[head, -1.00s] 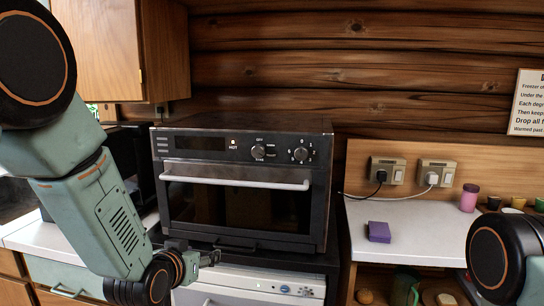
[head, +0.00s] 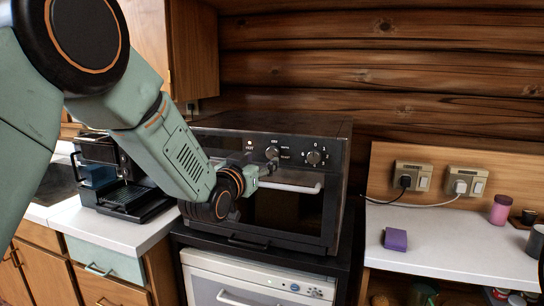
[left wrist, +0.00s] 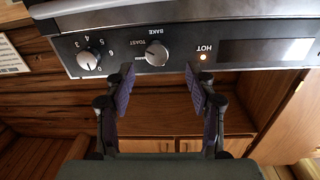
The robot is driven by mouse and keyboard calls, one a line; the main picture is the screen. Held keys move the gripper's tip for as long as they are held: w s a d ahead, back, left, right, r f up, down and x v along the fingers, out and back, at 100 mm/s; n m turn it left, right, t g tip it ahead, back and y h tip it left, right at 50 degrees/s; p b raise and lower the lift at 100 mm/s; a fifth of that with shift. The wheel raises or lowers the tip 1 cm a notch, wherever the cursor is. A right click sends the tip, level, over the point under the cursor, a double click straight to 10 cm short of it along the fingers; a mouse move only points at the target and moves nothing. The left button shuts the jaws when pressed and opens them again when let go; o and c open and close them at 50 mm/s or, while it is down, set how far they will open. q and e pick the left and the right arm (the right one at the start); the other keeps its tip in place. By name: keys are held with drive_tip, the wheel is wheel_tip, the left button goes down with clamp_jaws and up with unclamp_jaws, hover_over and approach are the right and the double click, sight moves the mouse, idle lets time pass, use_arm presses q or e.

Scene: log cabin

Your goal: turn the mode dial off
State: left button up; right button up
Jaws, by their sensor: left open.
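The mode dial (head: 272,152) is the left of two knobs on the dark front panel of the toaster oven (head: 290,208). In the left wrist view, which is upside down, the mode dial (left wrist: 157,53) is a silver knob with BAKE and TOAST printed around it. My left gripper (head: 265,172) is at the panel, just below the dial. In the left wrist view its open jaws (left wrist: 158,80) are spread with the dial between and just beyond the fingertips, apart from it. Which mark the dial points to is hard to tell. My right gripper is out of view.
A numbered knob (head: 314,157) sits beside the mode dial. The oven's handle (head: 300,188) juts out below the panel. A coffee machine (head: 125,190) stands left; a purple block (head: 395,239) lies on the right counter.

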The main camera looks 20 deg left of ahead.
sight(272, 155)
use_arm(q)
drive_tip(key=w, duration=0.2)
drive_tip(key=w+d, duration=0.1)
drive_tip(key=w, duration=0.2)
drive_tip(key=shift+f, duration=0.15)
drive_tip(key=shift+w, duration=0.25)
drive_tip(key=shift+w+a, duration=0.15)
drive_tip(key=shift+a, duration=0.05)
drive_tip(key=shift+w+d, duration=0.1)
drive_tip(key=shift+d, duration=0.1)
drive_tip(key=shift+c, duration=1.4)
drive_tip(key=shift+a, duration=0.15)
drive_tip(key=shift+c, duration=1.4)
drive_tip(key=c, duration=0.6)
